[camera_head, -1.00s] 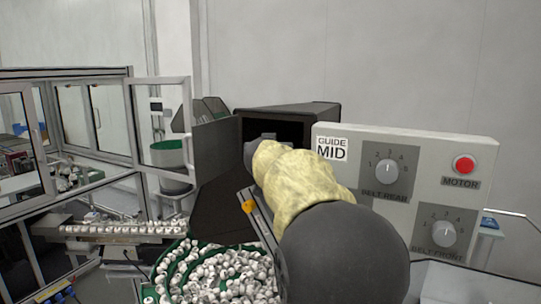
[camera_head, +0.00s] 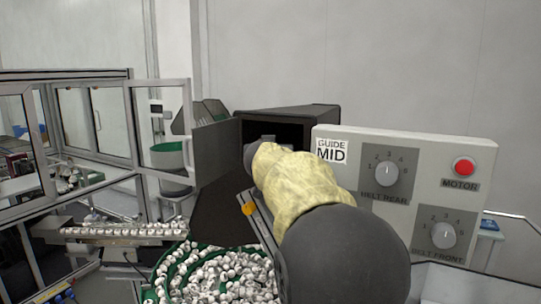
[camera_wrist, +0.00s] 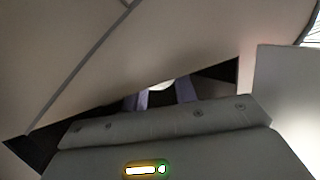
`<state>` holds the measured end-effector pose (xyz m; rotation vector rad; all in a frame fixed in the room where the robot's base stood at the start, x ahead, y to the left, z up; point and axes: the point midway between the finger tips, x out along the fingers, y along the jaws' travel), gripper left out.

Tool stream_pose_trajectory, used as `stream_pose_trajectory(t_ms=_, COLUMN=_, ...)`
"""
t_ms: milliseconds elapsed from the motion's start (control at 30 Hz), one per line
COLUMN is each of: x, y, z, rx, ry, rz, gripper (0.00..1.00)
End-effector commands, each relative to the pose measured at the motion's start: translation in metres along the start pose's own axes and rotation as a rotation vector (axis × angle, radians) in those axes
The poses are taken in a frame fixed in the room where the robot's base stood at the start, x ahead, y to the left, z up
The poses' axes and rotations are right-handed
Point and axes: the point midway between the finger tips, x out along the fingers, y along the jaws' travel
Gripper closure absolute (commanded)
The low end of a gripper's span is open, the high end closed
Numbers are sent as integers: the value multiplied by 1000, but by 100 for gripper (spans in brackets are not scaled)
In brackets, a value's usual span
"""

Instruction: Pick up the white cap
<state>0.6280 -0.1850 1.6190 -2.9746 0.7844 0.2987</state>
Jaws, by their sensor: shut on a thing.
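My gripper (camera_wrist: 164,95) shows in the wrist view as two pale fingers reaching past a grey housing into a dark gap. A small white piece, which looks like the white cap (camera_wrist: 161,86), shows between the fingertips. The gripper is shut on it. Most of the cap is hidden by the housing and by a beige surface close to the camera. In the head view my arm reaches into the open front of a dark box, and the fingers and cap are hidden there.
The dark box (camera_head: 290,112) surrounds my gripper closely. A control panel (camera_head: 340,180) with dials and a red button (camera_head: 464,166) stands right beside my arm. A green bowl (camera_head: 166,272) full of white caps is below left. A glazed frame (camera_head: 160,125) stands at left.

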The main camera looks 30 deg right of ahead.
Motion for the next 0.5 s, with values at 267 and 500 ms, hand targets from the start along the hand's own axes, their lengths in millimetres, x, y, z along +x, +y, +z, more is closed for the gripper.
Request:
stream_pose_trajectory(t_ms=267, x=-4, y=0, z=-17, rx=0, ry=1, rz=0, gripper=81)
stream_pose_trajectory(t_ms=500, x=-46, y=0, z=-6, rx=2, ry=2, rz=-3, gripper=81)
